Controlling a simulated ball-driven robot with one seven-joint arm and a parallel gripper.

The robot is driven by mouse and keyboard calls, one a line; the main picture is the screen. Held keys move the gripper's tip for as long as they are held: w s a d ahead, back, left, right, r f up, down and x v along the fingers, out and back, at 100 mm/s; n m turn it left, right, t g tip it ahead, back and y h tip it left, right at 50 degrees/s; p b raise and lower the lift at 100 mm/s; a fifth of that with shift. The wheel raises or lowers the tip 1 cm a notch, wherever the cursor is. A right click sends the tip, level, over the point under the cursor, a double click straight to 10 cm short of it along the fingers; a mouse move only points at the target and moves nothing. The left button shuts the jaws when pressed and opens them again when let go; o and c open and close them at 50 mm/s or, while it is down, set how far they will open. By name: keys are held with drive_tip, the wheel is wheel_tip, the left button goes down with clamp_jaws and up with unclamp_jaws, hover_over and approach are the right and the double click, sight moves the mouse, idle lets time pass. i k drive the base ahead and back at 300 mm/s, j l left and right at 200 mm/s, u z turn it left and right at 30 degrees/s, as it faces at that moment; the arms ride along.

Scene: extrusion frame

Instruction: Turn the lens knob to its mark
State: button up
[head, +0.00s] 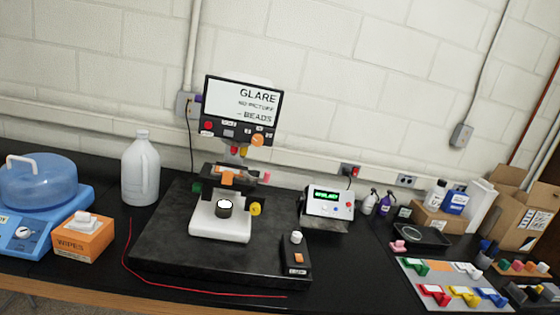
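A microscope-like device stands on a black slab (165,245) in the middle of the bench. Its screen (243,103) reads "GLARE", "NO PICTURE" and "BEADS". An orange knob (257,140) sits at the lower right of the screen panel, with a red button (208,125) at its left. A yellow knob (256,209) is on the right side of the white base (220,232), and a dark round piece with a white top (224,208) is at the base's middle. I cannot tell which is the lens knob, and no mark is readable. My gripper is not in view.
A black control box (297,260) stands at the slab's right. A red cord (190,289) lies along its front. A white jug (141,168), an orange wipes box (82,238) and a blue machine (45,235) are left. A lit meter (330,203) and coloured parts tray (450,283) are right.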

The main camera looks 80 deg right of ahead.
sight(257, 140)
drive_tip(key=z, duration=1.8)
